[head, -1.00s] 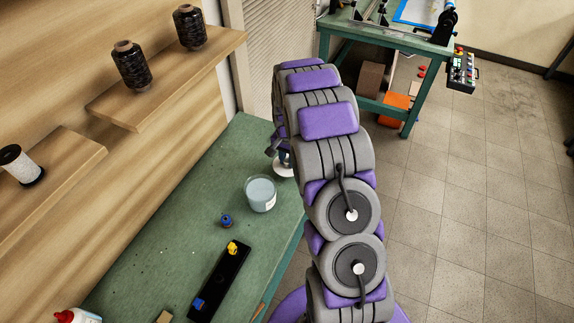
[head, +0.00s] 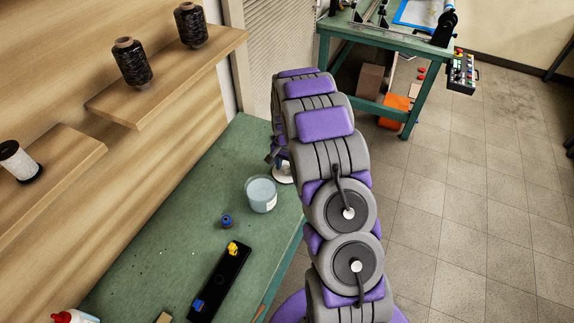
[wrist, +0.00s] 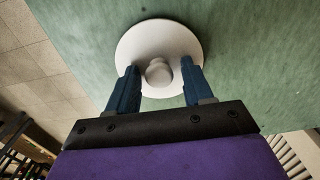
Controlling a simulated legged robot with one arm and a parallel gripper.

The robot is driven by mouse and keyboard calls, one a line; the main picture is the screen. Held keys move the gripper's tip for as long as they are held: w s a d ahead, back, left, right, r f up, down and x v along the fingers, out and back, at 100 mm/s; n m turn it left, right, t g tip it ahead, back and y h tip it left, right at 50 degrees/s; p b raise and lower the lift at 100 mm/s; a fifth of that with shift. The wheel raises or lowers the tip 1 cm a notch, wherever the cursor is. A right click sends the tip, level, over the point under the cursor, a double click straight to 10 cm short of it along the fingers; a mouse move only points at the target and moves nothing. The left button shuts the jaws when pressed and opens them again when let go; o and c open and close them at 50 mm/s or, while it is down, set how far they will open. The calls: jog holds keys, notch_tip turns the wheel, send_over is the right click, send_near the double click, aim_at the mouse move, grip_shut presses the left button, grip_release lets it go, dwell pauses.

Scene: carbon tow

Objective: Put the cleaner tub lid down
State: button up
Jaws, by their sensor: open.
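The white round lid (wrist: 158,42) lies on the green bench top, its knob (wrist: 158,72) facing my wrist camera. My gripper (wrist: 157,75) is open, with one blue finger on each side of the knob and a gap beside it. In the head view the lid (head: 283,174) shows at the bench's right edge, partly hidden by my arm. The cleaner tub (head: 261,194), a clear cup with pale blue contents, stands open on the bench to the left of the lid.
A small blue item (head: 226,221) and a black tray (head: 219,282) with yellow and blue pieces are on the green bench (head: 165,235). Shelves with thread spools (head: 131,62) are on the left. Another green table (head: 385,40) stands behind.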

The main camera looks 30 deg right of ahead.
aim_at(287, 166)
jog(key=shift+a, duration=0.1)
notch_tip(287, 166, up, 12)
jog(key=p, duration=0.2)
jog(key=s+a+r+n, duration=0.2)
jog(key=s+a+r, duration=0.3)
jog(key=s+r, duration=0.3)
jog(key=s+a+r+n, duration=0.2)
jog(key=s+a, duration=0.1)
jog(key=s, duration=0.7)
jog(key=s+a+r+n+g, duration=0.1)
jog(key=s+a+r+n, duration=0.2)
jog(key=s, duration=0.8)
jog(key=s+a+r+n, duration=0.3)
jog(key=s+a, duration=0.2)
jog(key=s, duration=0.6)
jog(key=shift+a+g, duration=0.2)
jog(key=shift+g, duration=0.2)
jog(key=shift+a+n, duration=0.1)
jog(key=shift+n, duration=0.2)
